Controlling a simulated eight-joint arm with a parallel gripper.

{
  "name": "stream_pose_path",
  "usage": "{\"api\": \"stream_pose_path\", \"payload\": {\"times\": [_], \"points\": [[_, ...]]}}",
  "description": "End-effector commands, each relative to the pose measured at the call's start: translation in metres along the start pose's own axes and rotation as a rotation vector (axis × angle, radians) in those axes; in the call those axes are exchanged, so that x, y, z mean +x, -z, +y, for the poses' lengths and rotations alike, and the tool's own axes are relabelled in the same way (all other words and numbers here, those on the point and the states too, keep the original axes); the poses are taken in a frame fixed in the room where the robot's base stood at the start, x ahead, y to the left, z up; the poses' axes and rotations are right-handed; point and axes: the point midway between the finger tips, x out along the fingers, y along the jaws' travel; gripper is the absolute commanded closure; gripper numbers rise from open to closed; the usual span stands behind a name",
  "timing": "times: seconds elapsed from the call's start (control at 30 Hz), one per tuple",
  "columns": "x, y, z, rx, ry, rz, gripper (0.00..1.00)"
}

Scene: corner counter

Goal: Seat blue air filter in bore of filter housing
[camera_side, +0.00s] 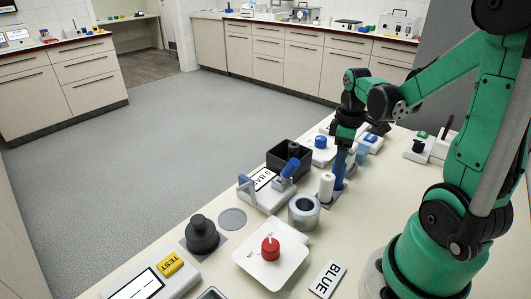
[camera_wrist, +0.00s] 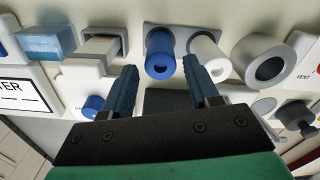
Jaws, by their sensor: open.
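The blue air filter (camera_wrist: 159,53) stands on a grey holder plate beside a white filter (camera_wrist: 206,53), with a hole in its top. In the side view the white filter (camera_side: 326,187) stands in front of the blue one, which my fingers partly hide. The filter housing (camera_wrist: 267,62) is a thick grey ring with an open bore, to the right of the white filter. The housing also shows in the side view (camera_side: 304,222), left of the filters. My gripper (camera_wrist: 161,80) is open and empty, its blue fingers either side of the blue filter's line, apparently above it.
A black bin (camera_side: 290,160) and a white device with a blue handle (camera_side: 262,198) stand behind the housing. A white panel with a red knob (camera_side: 270,247) and a BLUE card (camera_side: 328,279) lie in front. A white box with a blue knob (camera_side: 320,142) is near my gripper.

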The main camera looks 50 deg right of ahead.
Motion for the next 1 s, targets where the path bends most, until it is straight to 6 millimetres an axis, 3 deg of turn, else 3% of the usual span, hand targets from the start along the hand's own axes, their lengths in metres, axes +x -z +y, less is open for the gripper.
{"api": "stream_pose_path", "payload": {"times": [0.2, 0.53, 0.57, 0.73, 1.0], "points": [[0.017, 0.000, 0.000, 0.000, -0.001, 0.001, 0.46], [0.019, 0.000, -0.001, 0.000, -0.001, 0.001, 0.46], [0.019, 0.000, -0.001, 0.000, -0.001, 0.001, 0.52], [0.019, 0.000, -0.001, 0.000, -0.001, 0.001, 1.00], [0.019, 0.000, -0.001, 0.000, -0.001, 0.001, 1.00]]}}
